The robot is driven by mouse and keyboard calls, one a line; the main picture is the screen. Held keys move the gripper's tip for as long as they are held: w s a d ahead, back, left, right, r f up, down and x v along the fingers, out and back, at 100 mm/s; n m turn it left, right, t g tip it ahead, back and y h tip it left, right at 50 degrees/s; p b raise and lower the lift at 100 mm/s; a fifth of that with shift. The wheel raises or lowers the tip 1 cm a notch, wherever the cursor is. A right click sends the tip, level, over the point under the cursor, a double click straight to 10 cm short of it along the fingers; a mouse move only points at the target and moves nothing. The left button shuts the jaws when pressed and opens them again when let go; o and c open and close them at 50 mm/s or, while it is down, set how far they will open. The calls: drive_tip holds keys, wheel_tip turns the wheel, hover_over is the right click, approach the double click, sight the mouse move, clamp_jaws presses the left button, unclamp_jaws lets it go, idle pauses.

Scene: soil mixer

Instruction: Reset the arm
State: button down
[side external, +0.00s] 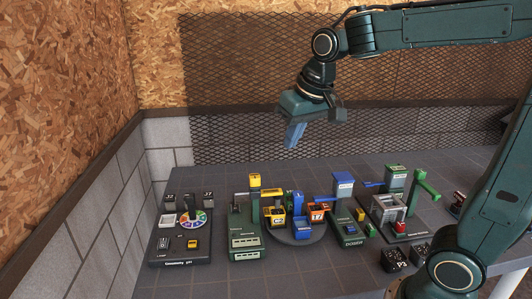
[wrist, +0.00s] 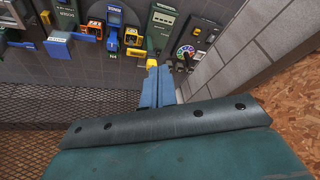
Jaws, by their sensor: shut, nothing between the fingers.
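My gripper (side external: 294,135) hangs in the air above the back part of the table, its blue fingers pointing down and shut with nothing between them. In the wrist view my gripper (wrist: 158,86) shows as blue fingers beyond the dark green housing. My arm comes in from the right and is raised over the table. The gripper is apart from every machine below it.
On the grey tiled table (side external: 285,279) stand a dial station (side external: 182,232), a green machine with a yellow top (side external: 245,225), a round carousel (side external: 296,236), a green-blue machine (side external: 347,215) and a glass-box station (side external: 392,210). Dark cubes (side external: 393,260) lie at front right. Mesh (side external: 240,85) stands behind; a block wall (side external: 85,225) is left.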

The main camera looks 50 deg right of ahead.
drive_tip(key=s+a+f+n, duration=0.1)
drive_tip(key=s+f, duration=0.1)
drive_tip(key=s, duration=0.6)
drive_tip(key=s+a+f+n+t, duration=0.1)
drive_tip(key=s+n, duration=0.1)
drive_tip(key=s, duration=0.6)
drive_tip(key=shift+s+a+f+y, duration=0.3)
drive_tip(key=shift+s+a+f, duration=0.05)
